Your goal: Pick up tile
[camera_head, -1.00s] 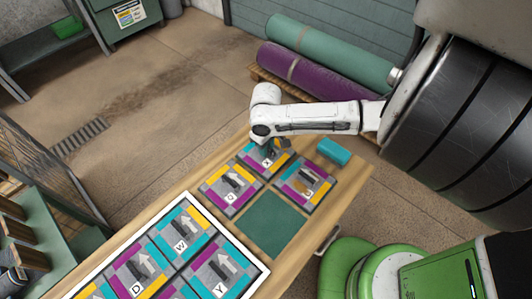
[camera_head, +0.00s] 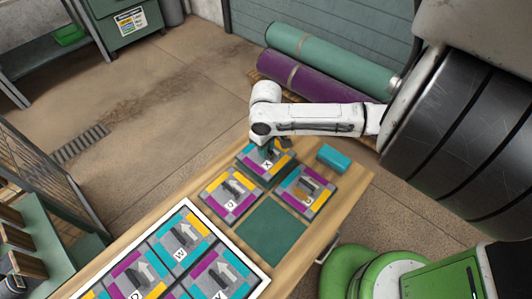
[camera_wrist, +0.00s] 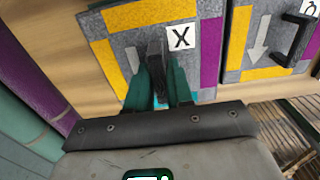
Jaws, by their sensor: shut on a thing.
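The tile marked X (camera_head: 274,172) is at the far end of the wooden table, in the group of loose tiles. It is grey with yellow, purple and teal patches and has a dark upright handle (camera_wrist: 156,52). My gripper (camera_wrist: 158,82) has teal fingers shut on that handle in the wrist view. In the head view my gripper (camera_head: 264,146) is over the tile's far part and hides some of it. I cannot tell whether the tile is clear of the table.
Two more tiles with handles, the left tile (camera_head: 219,203) and right tile (camera_head: 296,202), lie beside a bare green square (camera_head: 268,229). A white-framed tray (camera_head: 262,272) of tiles is in front. A teal block (camera_head: 333,157) sits at the right edge. Rolled rugs (camera_head: 330,55) lie behind.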

